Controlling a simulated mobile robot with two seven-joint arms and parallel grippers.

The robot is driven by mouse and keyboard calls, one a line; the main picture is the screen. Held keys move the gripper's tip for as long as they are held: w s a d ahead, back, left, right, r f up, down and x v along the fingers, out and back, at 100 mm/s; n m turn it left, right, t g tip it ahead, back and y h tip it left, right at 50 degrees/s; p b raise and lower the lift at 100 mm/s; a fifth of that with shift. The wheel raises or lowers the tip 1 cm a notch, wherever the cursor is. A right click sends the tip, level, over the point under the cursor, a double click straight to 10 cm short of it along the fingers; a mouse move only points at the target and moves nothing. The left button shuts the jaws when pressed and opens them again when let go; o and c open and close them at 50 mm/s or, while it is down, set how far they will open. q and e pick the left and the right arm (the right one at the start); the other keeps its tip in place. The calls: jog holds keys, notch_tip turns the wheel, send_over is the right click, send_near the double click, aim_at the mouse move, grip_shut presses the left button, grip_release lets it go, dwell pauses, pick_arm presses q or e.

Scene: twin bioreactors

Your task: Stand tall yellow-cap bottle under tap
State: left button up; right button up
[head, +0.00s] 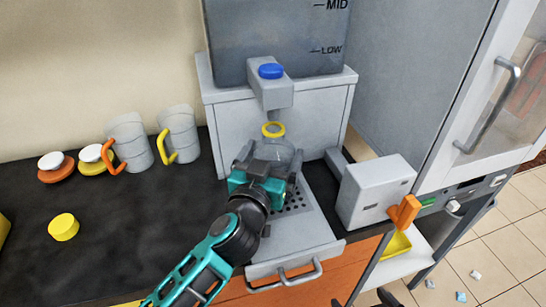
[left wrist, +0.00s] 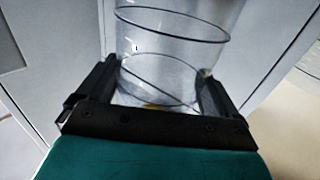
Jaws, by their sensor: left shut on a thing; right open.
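A clear bottle with a yellow neck ring (head: 274,152) is at the drip grate (head: 300,203), its mouth just below the grey tap (head: 271,96) with a blue button. It looks about upright. My left gripper (head: 268,168) is shut around its body from the front. The left wrist view shows the clear bottle wall (left wrist: 165,60) between both fingers (left wrist: 155,88). The gripper hides the bottle's base in the head view, so I cannot tell whether it touches the grate. Dark tips of my right gripper (head: 362,301) show at the bottom edge, apart and empty.
A yellow cap (head: 63,227) lies on the dark counter (head: 120,255). Two clear mugs (head: 130,143) and two white-knobbed lids (head: 56,165) stand at the back left. A grey box (head: 372,192) with an orange lever (head: 404,212) is to the right.

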pick_arm(q)
jog(key=shift+r, duration=0.1)
jog(key=o, duration=1.1)
jog(key=shift+f, duration=0.2)
jog(key=shift+c, duration=0.2)
jog(key=shift+r, duration=0.1)
jog(key=shift+s+a+r, duration=0.1)
jog(key=shift+s, duration=0.05)
jog(key=p+v, duration=0.1)
jog(key=v, duration=1)
jog(key=shift+s, duration=0.35)
jog(key=shift+a, duration=0.1)
